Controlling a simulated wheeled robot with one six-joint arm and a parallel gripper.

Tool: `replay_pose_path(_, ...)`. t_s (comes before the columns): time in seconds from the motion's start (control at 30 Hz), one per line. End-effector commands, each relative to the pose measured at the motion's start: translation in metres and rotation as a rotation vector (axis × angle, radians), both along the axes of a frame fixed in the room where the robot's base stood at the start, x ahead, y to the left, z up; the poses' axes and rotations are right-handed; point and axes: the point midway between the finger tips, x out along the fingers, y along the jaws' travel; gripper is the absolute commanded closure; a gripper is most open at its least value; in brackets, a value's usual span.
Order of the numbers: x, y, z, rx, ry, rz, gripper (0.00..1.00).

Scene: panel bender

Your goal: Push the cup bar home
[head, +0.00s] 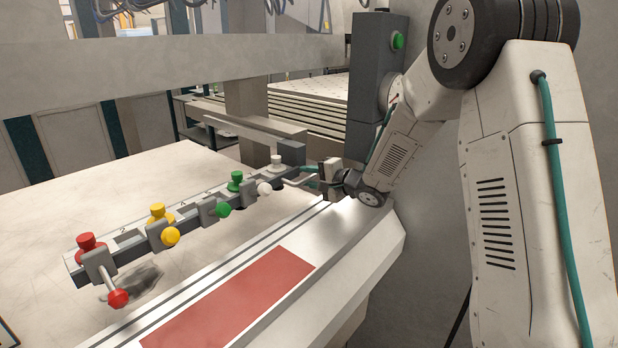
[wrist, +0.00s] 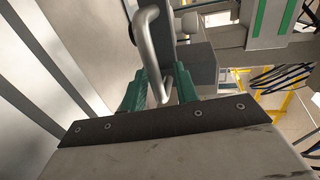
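The cup bar (head: 205,217) is a long dark grey bar lying over the pale sheet, with red, yellow, green and white cups along it. A bent metal handle (head: 300,181) sticks out near its right end. My gripper (head: 318,174) is at that end, by the handle. In the wrist view the metal handle (wrist: 147,45) reaches down between the green fingers of my gripper (wrist: 161,80). The fingers stand on either side of it with narrow gaps showing, so they look open around it. Whether the bar is seated is hidden.
A pale machine ledge with a red panel (head: 230,297) runs along the front of the bar. A dark grey post with a green button (head: 398,41) stands right behind my gripper. A thick beam (head: 160,60) crosses above the sheet (head: 60,220).

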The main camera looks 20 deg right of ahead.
Motion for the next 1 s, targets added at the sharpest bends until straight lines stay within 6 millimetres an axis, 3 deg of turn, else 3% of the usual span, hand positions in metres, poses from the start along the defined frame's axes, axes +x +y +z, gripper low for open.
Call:
replay_pose_path(0.27, -0.012, -0.009, 0.004, -0.001, 0.0, -0.003, 0.7)
replay_pose_path(0.7, -0.094, -0.064, 0.008, -0.001, 0.0, -0.004, 0.7)
replay_pose_path(1.0, -0.122, -0.081, 0.008, -0.001, -0.001, -0.001, 0.7)
